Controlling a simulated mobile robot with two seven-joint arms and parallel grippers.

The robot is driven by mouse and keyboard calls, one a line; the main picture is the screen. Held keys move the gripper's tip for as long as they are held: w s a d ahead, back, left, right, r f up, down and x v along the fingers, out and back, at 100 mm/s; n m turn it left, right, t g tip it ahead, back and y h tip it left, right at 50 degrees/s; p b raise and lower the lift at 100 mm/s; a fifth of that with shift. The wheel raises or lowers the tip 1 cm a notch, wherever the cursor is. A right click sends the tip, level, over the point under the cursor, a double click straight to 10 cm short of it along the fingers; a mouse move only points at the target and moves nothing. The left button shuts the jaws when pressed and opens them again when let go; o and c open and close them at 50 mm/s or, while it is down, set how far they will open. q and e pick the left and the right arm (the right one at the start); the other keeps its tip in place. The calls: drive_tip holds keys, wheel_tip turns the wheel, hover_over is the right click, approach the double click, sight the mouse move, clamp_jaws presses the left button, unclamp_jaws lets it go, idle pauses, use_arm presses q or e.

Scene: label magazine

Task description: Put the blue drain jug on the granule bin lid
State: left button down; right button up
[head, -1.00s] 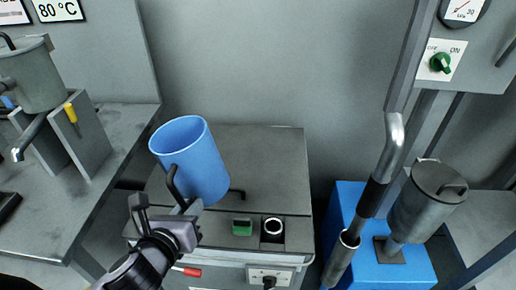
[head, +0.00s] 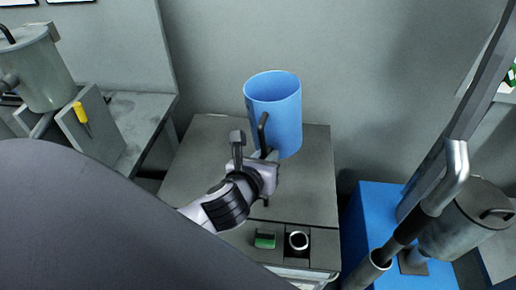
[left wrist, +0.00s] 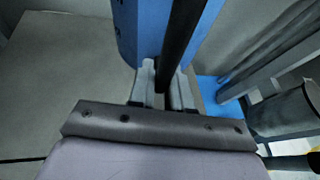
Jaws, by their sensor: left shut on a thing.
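The blue drain jug (head: 280,110) is roughly upright above the back part of the grey granule bin lid (head: 205,155). I cannot tell whether its base touches the lid. My left gripper (head: 264,155) is shut on the jug's black handle, on the near side of the jug. In the left wrist view, the handle (left wrist: 182,40) runs between the fingers (left wrist: 163,88), with the blue jug wall (left wrist: 140,30) behind it. My right gripper is not in view.
A blue box (head: 372,210) with a metal pipe (head: 430,200) and grey canister (head: 470,225) stands right. A grey pot (head: 40,75) stands left.

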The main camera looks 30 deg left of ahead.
sight(285, 126)
use_arm(q)
drive_tip(key=w+r, duration=0.1)
drive_tip(key=w, duration=0.1)
drive_tip(key=w+r+y+p, duration=0.1)
drive_tip(key=w+r, duration=0.1)
drive_tip(key=w+r+n+g+y+p, duration=0.1)
drive_tip(key=w+r, duration=0.1)
drive_tip(key=shift+w+d, duration=0.15)
drive_tip(key=shift+w, duration=0.1)
drive_tip(key=shift+w+d+r+y, duration=0.1)
drive_tip(key=shift+w+r+y, duration=0.05)
drive_tip(key=shift+w+y, duration=0.2)
wheel_tip(285, 126, down, 15)
drive_tip(key=shift+r+b, duration=0.1)
drive_tip(key=shift+b, duration=1.05)
wheel_tip(285, 126, down, 5)
drive_tip(key=shift+f+b, duration=0.1)
drive_tip(key=shift+b, duration=0.65)
drive_tip(key=c, duration=1.1)
unclamp_jaws()
drive_tip(key=shift+o, duration=0.2)
